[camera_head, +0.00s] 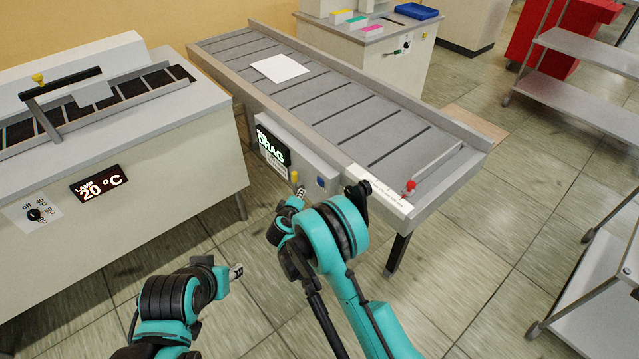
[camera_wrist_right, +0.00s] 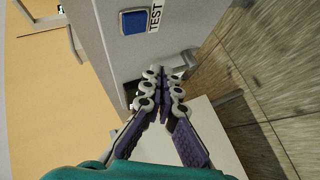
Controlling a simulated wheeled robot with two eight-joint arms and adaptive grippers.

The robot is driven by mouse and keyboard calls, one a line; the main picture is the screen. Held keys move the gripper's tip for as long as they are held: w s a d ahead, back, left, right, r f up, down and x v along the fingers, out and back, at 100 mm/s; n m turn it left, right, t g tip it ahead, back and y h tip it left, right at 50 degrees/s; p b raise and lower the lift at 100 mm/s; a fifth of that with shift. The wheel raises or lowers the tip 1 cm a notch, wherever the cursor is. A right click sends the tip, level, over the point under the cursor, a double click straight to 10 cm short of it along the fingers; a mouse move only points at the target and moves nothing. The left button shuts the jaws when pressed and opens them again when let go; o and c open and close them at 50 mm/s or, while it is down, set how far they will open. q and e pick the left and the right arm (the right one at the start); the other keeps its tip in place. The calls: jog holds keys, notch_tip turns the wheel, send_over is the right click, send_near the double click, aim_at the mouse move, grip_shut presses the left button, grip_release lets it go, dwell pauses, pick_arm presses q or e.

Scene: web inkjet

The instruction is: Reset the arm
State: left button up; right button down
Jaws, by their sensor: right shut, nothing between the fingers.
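My right arm, teal and black, comes in from the bottom of the head view. Its gripper (camera_head: 298,194) is in front of the conveyor table's control box, close to a small yellow knob (camera_head: 294,177). In the right wrist view the purple-padded fingers of this gripper (camera_wrist_right: 160,76) are together with nothing between them. My left arm is folded low at the bottom left of the head view. Its gripper (camera_head: 237,271) points right over bare floor, and its fingers are too small to judge.
The conveyor table (camera_head: 345,110) carries a white sheet (camera_head: 279,68) and a red-tipped lever (camera_head: 409,187). Its control box has a blue button (camera_head: 320,182), marked TEST in the wrist view (camera_wrist_right: 134,21). A lamp unit (camera_head: 130,200) reading 20 °C stands left. Metal shelves (camera_head: 590,105) stand right.

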dwell(0.3)
jog(key=s+d+r+m+g, duration=0.25)
jog(key=s+d+r, duration=0.4)
jog(key=r, duration=0.35)
jog(key=s+d+r+m+g, duration=0.1)
jog(key=s+d+r+m, duration=0.2)
jog(key=s+d+r, duration=0.35)
jog(key=s+d+r+m+g+y, duration=0.1)
jog(key=s+d+r+m, duration=0.1)
jog(key=s, duration=1)
jog(key=s+d+r+m+g+y, duration=0.1)
jog(key=s+d+m, duration=0.3)
jog(key=s, duration=0.9)
jog(key=shift+r+y, duration=0.6)
jog(key=shift+r, duration=0.05)
jog(key=shift+s, duration=0.1)
